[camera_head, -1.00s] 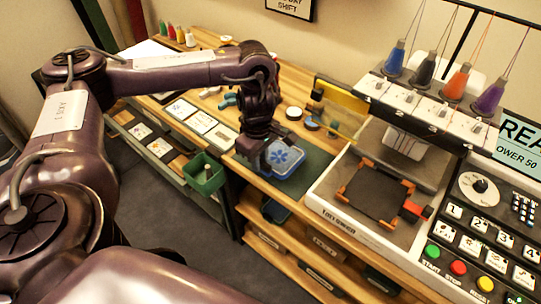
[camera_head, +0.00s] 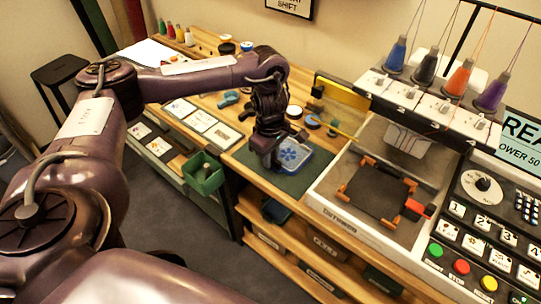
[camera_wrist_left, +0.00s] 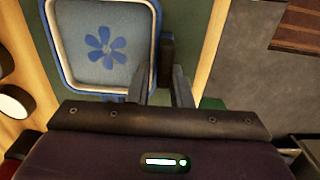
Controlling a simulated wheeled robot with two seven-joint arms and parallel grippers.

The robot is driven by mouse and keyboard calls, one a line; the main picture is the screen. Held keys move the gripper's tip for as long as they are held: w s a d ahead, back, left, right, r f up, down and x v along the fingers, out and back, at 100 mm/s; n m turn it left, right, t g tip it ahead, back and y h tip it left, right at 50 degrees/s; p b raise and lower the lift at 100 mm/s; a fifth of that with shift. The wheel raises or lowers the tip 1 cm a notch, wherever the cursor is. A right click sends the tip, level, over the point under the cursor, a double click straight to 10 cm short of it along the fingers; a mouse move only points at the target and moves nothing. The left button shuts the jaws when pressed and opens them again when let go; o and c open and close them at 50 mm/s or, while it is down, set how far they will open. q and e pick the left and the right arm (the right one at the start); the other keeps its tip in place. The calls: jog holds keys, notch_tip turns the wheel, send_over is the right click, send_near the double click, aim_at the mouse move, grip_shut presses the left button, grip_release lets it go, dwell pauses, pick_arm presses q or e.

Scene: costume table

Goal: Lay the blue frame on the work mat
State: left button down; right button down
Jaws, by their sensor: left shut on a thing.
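The blue frame (camera_head: 292,154) is a rounded square holding pale fabric with a blue flower. My left gripper (camera_head: 271,160) is shut on its near left edge in the head view. In the left wrist view the blue frame (camera_wrist_left: 104,88) is at the upper left, with the gripper's fingers (camera_wrist_left: 164,82) at its right side. The dark green work mat (camera_head: 290,187) lies under and around the frame; it also shows in the left wrist view (camera_wrist_left: 190,40). I cannot tell whether the frame touches the mat. My right gripper is not in view.
The embroidery machine (camera_head: 335,212) with its orange-cornered hoop (camera_head: 375,192) stands just right of the mat. A green bin (camera_head: 203,174) hangs at the table's front edge. Small round containers (camera_head: 294,112) and a blue clamp-like item (camera_head: 229,98) lie behind and left.

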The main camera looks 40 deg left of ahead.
pick_arm(q)
jog(key=c, duration=1.3)
grip_release()
notch_tip(320, 180, up, 12)
jog(key=p, duration=0.5)
jog(key=shift+s, duration=0.15)
